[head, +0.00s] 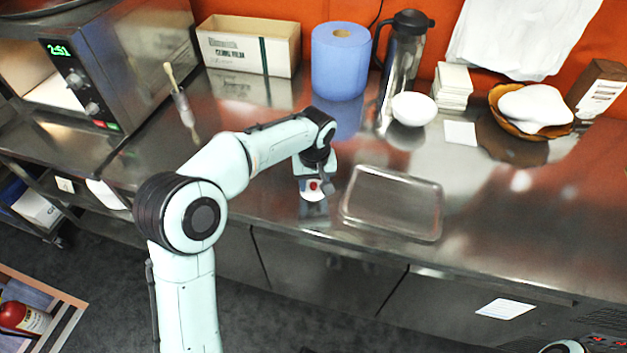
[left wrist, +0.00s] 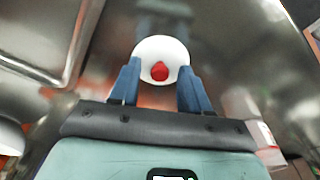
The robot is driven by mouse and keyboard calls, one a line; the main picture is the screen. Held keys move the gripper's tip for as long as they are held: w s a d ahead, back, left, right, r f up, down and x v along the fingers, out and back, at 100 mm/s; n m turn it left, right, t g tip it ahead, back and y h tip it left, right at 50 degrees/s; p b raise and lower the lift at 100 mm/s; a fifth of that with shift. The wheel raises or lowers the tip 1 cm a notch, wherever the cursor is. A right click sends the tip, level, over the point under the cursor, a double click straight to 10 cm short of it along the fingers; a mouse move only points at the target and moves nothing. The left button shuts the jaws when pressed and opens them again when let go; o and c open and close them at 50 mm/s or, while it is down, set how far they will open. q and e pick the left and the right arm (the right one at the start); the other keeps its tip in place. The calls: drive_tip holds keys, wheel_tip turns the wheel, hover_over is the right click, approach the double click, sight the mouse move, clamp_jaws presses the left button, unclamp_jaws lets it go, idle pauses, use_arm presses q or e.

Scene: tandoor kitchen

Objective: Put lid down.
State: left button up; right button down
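My left gripper (head: 312,190) hangs above the steel counter, just left of the metal tray. Its blue fingers (left wrist: 160,88) stand on either side of a round white lid with a red knob (left wrist: 162,58) and appear closed on its edges. The red knob faces the wrist camera. In the head view the lid (head: 313,196) shows small and partly hidden below the gripper. How far it is above the counter is hard to tell.
The shallow metal tray (head: 392,203) lies to the right. Behind are a blue paper roll (head: 340,62), a flask (head: 402,55), a white bowl (head: 413,109) and an open carton (head: 249,46). A microwave (head: 95,75) stands at left. The counter (head: 235,200) left of the gripper is bare.

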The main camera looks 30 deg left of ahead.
sight(314, 195)
use_arm(q)
drive_tip(key=shift+r, duration=0.1)
wheel_tip(314, 195, up, 12)
drive_tip(key=s+p, duration=0.1)
drive_tip(key=p, duration=0.1)
drive_tip(key=shift+d, duration=0.45)
drive_tip(key=shift+s, duration=0.1)
